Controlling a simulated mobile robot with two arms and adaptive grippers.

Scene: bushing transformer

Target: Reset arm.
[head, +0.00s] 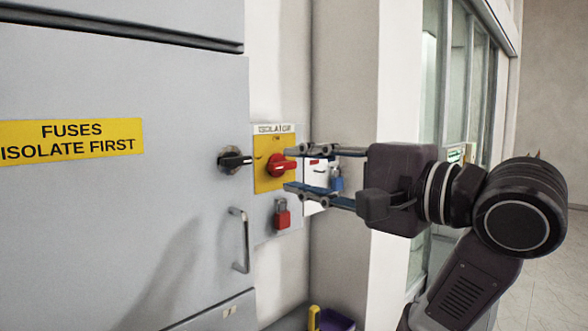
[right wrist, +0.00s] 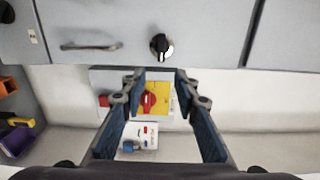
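My right gripper (head: 290,169) is open and empty, and its arm comes in from the right. Its two fingers lie one above the other in the head view, just to the right of a red rotary handle (head: 280,165) on a yellow plate (head: 262,183) under an "ISOLATOR" label (head: 274,129). In the right wrist view the red handle (right wrist: 149,99) shows between the spread fingers (right wrist: 159,76). I see no contact, and the exact gap is unclear. My left gripper is in neither view.
A grey cabinet (head: 90,230) fills the left, with a black knob (head: 234,160), a bar handle (head: 240,240) and a yellow "FUSES ISOLATE FIRST" sign (head: 70,140). A red padlock (head: 282,217) hangs below the isolator; a blue padlock (head: 336,183) is behind the fingers. A purple bin (head: 335,321) stands low down.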

